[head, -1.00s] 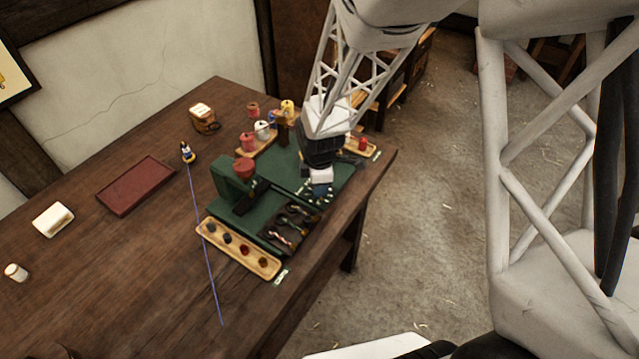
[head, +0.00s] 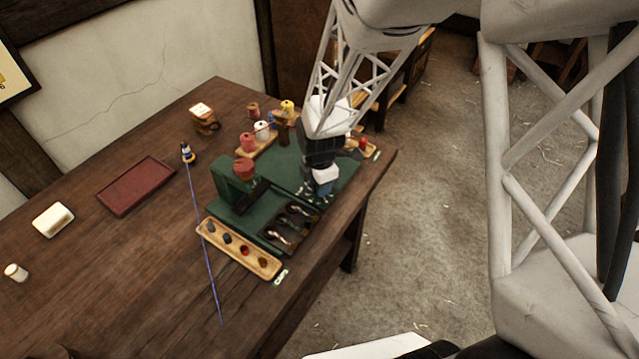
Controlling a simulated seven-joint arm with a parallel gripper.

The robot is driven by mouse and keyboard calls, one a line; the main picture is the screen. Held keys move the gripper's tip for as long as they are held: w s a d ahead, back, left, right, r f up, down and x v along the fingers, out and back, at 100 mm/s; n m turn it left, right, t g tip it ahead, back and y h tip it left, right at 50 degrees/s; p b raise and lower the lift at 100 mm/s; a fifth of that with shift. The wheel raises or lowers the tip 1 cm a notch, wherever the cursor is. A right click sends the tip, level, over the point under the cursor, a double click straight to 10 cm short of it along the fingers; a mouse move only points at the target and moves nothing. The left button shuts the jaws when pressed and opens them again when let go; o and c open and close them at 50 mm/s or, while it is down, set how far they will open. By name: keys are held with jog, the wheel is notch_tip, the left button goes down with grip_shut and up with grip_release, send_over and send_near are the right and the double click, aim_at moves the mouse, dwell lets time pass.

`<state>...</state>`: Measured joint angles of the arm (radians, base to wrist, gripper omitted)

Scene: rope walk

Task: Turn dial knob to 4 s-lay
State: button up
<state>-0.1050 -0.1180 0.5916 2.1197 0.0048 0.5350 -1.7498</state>
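My gripper (head: 322,192) is at the right part of the green machine base (head: 290,160), low over its surface, pointing down. Its fingers are small and mostly hidden by the wrist, so I cannot tell whether they are open or shut. The dial knob is not clearly visible; small white marks (head: 309,190) show on the green base just beside the gripper. I cannot read any dial setting.
A wooden tray with several dark and coloured pieces (head: 210,228) lies along the machine's front. Spools, one white (head: 262,130), stand behind it. The left table is mostly clear.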

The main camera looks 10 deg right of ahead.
jog(key=o, duration=0.9)
jog(key=shift+r, duration=0.1)
jog(key=shift+r, duration=3.8)
jog(key=shift+s+d+r, duration=0.1)
jog(key=shift+s+r, duration=0.05)
jog(key=shift+r, duration=0.15)
jog(key=shift+s+d+r+m+t, duration=0.4)
jog(key=shift+s+d+r+m, duration=0.55)
jog(key=shift+s+r+m, duration=2.55)
jog(key=shift+s+d+r+m+t, duration=0.4)
jog(key=shift+s+d+r+m, duration=0.6)
jog(key=shift+s+r+m, duration=2.55)
jog(key=shift+s+d+r+m+t, duration=0.4)
jog(key=shift+s+d+r+m, duration=0.55)
jog(key=shift+s+r+m, duration=2.55)
